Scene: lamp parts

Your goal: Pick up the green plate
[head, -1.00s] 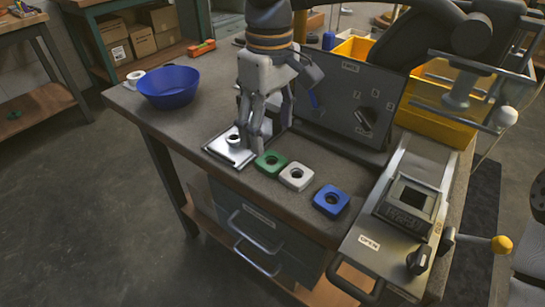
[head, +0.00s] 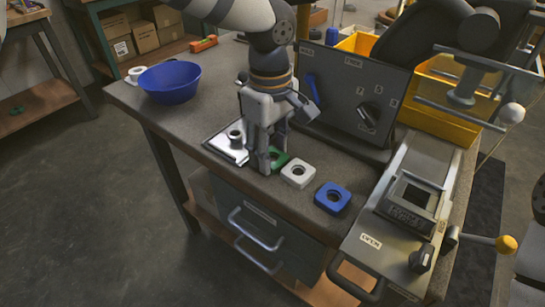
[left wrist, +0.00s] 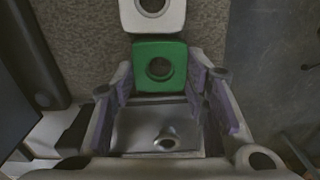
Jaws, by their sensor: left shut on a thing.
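The green plate (head: 280,158) is a square with a round hole, on the workbench beside the silver tray, partly hidden by my left gripper. My left gripper (head: 266,162) points down over it, shut on the plate. In the left wrist view, the green plate (left wrist: 160,66) lies between the fingertips (left wrist: 165,78), with the white plate (left wrist: 153,14) just beyond it. I cannot tell that the plate is off the bench. My right gripper is not in view.
The white plate (head: 298,174) and the blue plate (head: 332,198) lie in a row to the right. The silver tray (head: 221,143) holds a small metal part. A dark upright panel (head: 345,95) stands behind, a blue bowl (head: 169,82) at left, and a press station (head: 410,205) at right.

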